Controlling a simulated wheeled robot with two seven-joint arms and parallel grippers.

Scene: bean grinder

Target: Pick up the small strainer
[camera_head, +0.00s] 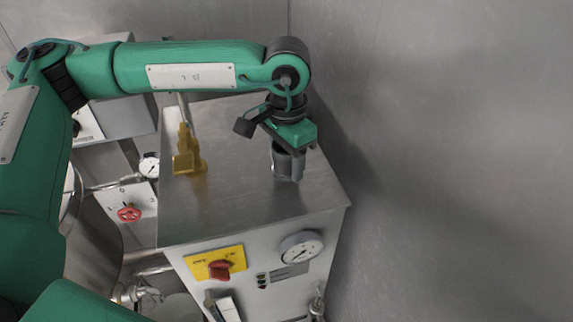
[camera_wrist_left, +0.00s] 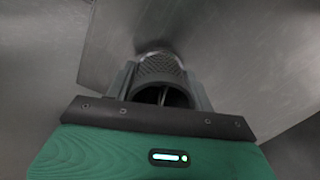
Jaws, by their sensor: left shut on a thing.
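The small strainer (camera_wrist_left: 158,70) is a grey metal cup with a perforated wall, seen between the fingers in the left wrist view. In the head view the strainer (camera_head: 287,165) stands near the right side of the machine's flat top. My left gripper (camera_head: 290,158) points down over it and is shut on it, with a finger on either side in the left wrist view (camera_wrist_left: 161,88). The strainer's lower end appears at or very close to the metal top; I cannot tell whether it touches. My right gripper is not seen.
The steel machine top (camera_head: 235,205) is mostly clear. A yellow handle (camera_head: 187,155) stands at its left. The front has a red knob on a yellow plate (camera_head: 221,266) and a gauge (camera_head: 301,250). A bare metal wall (camera_head: 450,150) rises at the right.

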